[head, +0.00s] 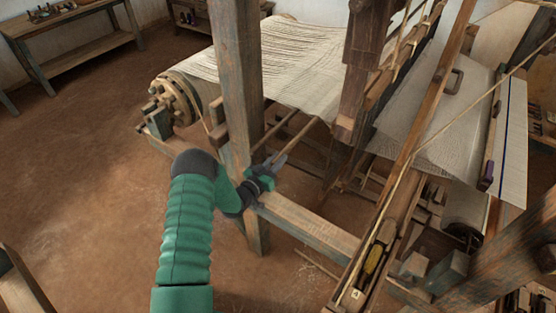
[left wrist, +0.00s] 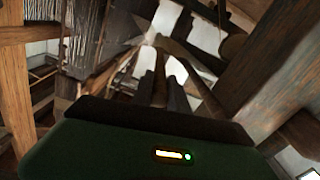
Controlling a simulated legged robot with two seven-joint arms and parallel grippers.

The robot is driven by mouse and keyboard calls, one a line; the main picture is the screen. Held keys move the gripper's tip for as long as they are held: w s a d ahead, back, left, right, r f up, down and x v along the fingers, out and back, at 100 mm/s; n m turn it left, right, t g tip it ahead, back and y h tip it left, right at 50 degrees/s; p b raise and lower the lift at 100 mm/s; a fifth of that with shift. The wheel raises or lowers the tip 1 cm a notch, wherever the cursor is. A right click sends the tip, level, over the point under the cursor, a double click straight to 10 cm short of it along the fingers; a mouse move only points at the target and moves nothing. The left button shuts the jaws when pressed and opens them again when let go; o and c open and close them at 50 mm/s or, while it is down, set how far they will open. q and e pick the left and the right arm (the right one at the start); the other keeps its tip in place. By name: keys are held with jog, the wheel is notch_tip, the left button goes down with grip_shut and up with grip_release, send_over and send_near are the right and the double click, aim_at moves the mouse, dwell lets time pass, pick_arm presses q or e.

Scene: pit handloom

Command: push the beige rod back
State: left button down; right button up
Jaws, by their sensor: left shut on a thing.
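The beige rod (head: 301,136) is a thin, straight bar. It slants up and away beneath the cloth, beside the upright post. My left gripper (head: 276,163) is shut on its near end, low on the right side of the post. In the left wrist view, the rod (left wrist: 160,72) runs straight away from me between the two dark fingers (left wrist: 160,95). The rod's far end is hard to make out under the cloth. My right gripper is not in view.
The thick wooden post (head: 240,85) stands close to my left gripper. A horizontal beam (head: 315,228) runs just below and right of it. The pale woven cloth (head: 300,65) stretches above the rod. The earth floor (head: 95,150) to the left is clear.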

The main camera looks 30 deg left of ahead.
pick_arm(q)
jog(key=shift+f, duration=0.1)
jog(key=a+b, duration=0.4)
jog(key=a, duration=0.1)
jog(key=c, duration=1.5)
grip_release()
jog(key=shift+c, duration=0.2)
jog(key=shift+o, duration=1.2)
jog(key=shift+a, duration=0.25)
jog(key=shift+d, duration=0.1)
